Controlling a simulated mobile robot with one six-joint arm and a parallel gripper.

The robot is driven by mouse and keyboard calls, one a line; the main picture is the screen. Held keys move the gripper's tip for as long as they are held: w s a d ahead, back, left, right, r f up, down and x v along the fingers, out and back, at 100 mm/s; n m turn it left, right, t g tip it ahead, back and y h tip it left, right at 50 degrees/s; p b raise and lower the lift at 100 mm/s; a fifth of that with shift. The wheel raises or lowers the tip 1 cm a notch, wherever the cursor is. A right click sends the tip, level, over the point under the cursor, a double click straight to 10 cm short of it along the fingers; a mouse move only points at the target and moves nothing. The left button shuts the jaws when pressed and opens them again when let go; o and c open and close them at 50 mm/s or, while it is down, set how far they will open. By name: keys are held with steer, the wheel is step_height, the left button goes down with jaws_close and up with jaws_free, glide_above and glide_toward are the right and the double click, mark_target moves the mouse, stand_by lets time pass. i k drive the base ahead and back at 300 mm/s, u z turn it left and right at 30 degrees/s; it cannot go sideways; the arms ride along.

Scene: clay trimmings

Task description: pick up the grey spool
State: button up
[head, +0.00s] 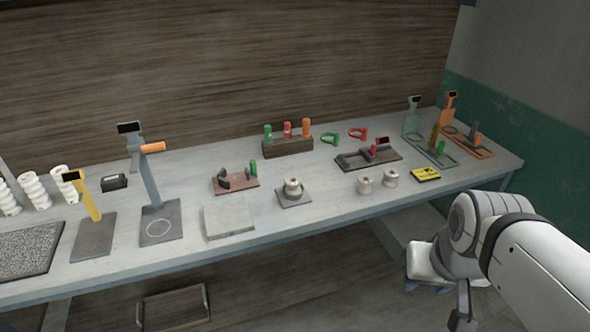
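Three small pale grey-beige spool-shaped pieces are in the head view. One spool (293,187) sits upright on a small dark square plate (282,201) near the middle of the bench. Two more stand on the bare bench to its right, a left one (365,185) and a right one (391,178). I cannot tell by colour which is the grey spool. My gripper (460,318) hangs low at the right, off the bench's front edge and apart from all the spools. Its fingers are small, dark and partly cut off by the frame's bottom edge.
The long grey bench (330,208) stands against a wood-panelled wall. A yellow box (425,174) lies right of the spools. A dark fixture (368,156) lies behind them. A light block (229,219) and upright stands (150,180) are to the left, with white ribbed pieces (36,192) beyond.

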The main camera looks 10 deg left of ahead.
mark_target(293, 183)
steer(key=u, duration=1.45)
steer(key=i, duration=1)
steer(key=z, duration=0.05)
